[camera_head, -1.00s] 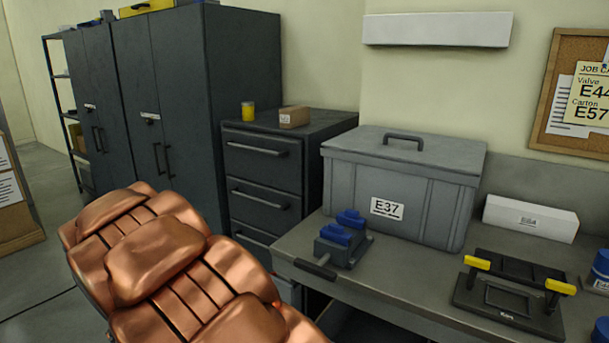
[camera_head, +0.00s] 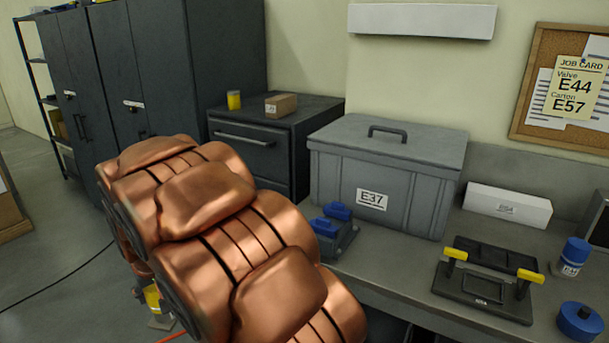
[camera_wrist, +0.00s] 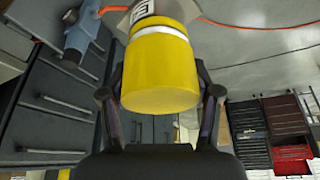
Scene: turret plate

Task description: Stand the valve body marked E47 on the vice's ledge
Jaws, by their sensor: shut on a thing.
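My gripper (camera_wrist: 160,95) is shut on a yellow-capped valve body (camera_wrist: 160,70), with a finger on each side of the yellow part. Beyond the yellow are a white band and a grey part with a label cut off by the top edge; its mark cannot be read. In the head view the yellow piece (camera_head: 153,298) shows low at the left, beneath my copper arm, above the floor. A blue-grey object (camera_wrist: 84,36) shows at upper left in the wrist view; I cannot tell whether it is the vice. No ledge can be made out for sure.
On the bench (camera_head: 390,270) are a grey bin (camera_head: 395,185) marked E37, a blue-topped grey fixture (camera_head: 338,238), a black yellow-handled frame (camera_head: 485,290), a white carton (camera_head: 507,207) and blue containers (camera_head: 570,258). Dark drawers (camera_head: 250,150) stand behind.

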